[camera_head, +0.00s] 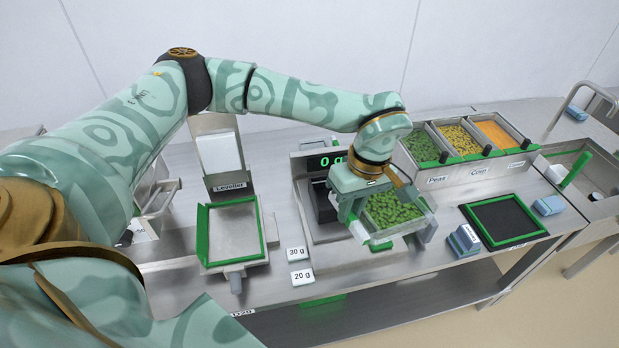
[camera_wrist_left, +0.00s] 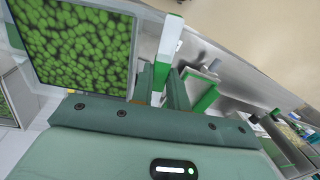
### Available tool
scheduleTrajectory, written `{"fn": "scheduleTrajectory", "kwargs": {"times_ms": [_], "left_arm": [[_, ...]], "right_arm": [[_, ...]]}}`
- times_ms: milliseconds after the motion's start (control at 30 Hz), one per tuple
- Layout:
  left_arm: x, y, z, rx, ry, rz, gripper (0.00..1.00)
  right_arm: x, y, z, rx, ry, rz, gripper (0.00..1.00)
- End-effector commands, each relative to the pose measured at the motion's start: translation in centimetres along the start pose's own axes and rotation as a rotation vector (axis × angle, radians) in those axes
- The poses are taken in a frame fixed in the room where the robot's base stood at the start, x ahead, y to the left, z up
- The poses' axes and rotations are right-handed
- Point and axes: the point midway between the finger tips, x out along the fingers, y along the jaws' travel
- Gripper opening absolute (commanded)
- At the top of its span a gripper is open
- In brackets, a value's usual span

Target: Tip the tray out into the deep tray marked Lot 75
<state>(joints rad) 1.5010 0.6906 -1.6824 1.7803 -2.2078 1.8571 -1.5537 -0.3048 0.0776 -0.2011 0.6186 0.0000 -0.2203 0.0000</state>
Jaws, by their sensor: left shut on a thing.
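A clear tray of green peas (camera_head: 431,222) hangs from my left gripper (camera_head: 366,205), above the bench in front of the scale. It looks roughly level, and the peas are still inside. The left gripper is shut on the tray near its white and green end piece. In the left wrist view the peas tray (camera_wrist_left: 134,60) fills the upper left, beside the fingers (camera_wrist_left: 165,88). I cannot read a Lot 75 mark on any tray. My right gripper is not in view.
The scale (camera_head: 312,200) reads 0 g. A green-edged tray (camera_head: 203,238) stands by the Leveller (camera_head: 229,182) at left. Bins of peas, corn and an orange food (camera_head: 470,172) stand at the back right. A green-framed black mat (camera_head: 505,220) and blue blocks (camera_head: 465,240) lie at right.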

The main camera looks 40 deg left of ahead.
Motion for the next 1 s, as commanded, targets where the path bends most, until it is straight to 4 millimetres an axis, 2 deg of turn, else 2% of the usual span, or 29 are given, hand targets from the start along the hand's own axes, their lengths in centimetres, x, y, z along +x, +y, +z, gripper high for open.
{"fn": "scheduleTrajectory", "kwargs": {"times_ms": [33, 200, 300, 433, 600, 800, 1000], "left_arm": [[0.3, 0.3, -0.9, -0.152, -0.027, 0.016, 0.0], [2.2, 0.9, -4.7, -0.688, -0.082, 0.08, 0.0], [3.6, 0.6, -7.0, -0.96, -0.096, 0.109, 0.0], [5.1, -0.1, -9.4, -1.221, -0.102, 0.134, 0.0], [5.9, -0.2, -10.5, -1.356, -0.053, 0.107, 0.0], [6.2, 0.3, -10.4, -1.362, 0.099, -0.015, 0.0], [6.1, 0.3, -10.4, -1.36, 0.163, -0.068, 0.0]], "right_arm": [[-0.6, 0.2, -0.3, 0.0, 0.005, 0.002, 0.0], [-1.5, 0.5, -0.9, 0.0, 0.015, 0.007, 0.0], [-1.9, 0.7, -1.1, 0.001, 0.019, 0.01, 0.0], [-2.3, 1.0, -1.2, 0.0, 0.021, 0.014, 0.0], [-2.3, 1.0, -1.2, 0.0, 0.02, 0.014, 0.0], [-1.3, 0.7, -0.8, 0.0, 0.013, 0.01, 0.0], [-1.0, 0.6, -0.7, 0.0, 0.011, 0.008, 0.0]]}}
